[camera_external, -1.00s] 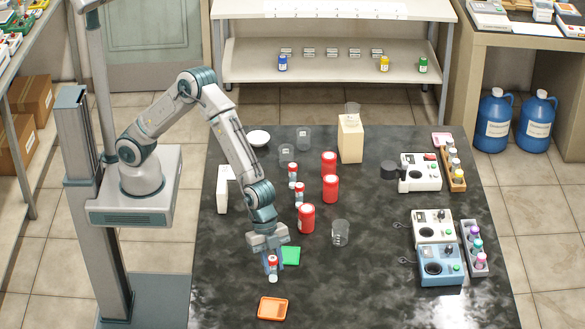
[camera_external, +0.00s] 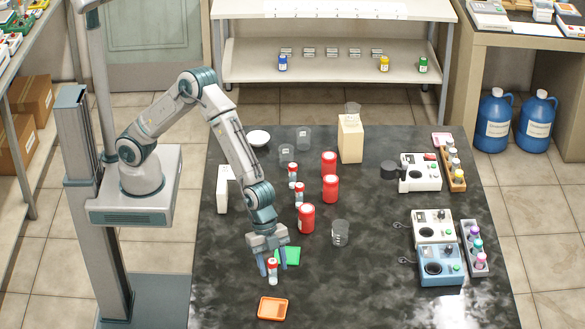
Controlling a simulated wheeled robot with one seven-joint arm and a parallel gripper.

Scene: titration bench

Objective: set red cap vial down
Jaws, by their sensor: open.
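The red cap vial (camera_external: 272,272) stands upright on the black bench top, between the green tray (camera_external: 289,256) and the orange tray (camera_external: 272,308). My gripper (camera_external: 272,270) is open around the vial, with one finger on each side and a gap to it. The vial's red cap shows between the fingers. Part of the green tray is hidden behind my gripper.
Red jars (camera_external: 306,218) and other small red-capped vials (camera_external: 299,194) stand behind my gripper. A glass beaker (camera_external: 341,233) is to the right. Instruments (camera_external: 441,265) line the bench's right side. The bench between beaker and orange tray is clear.

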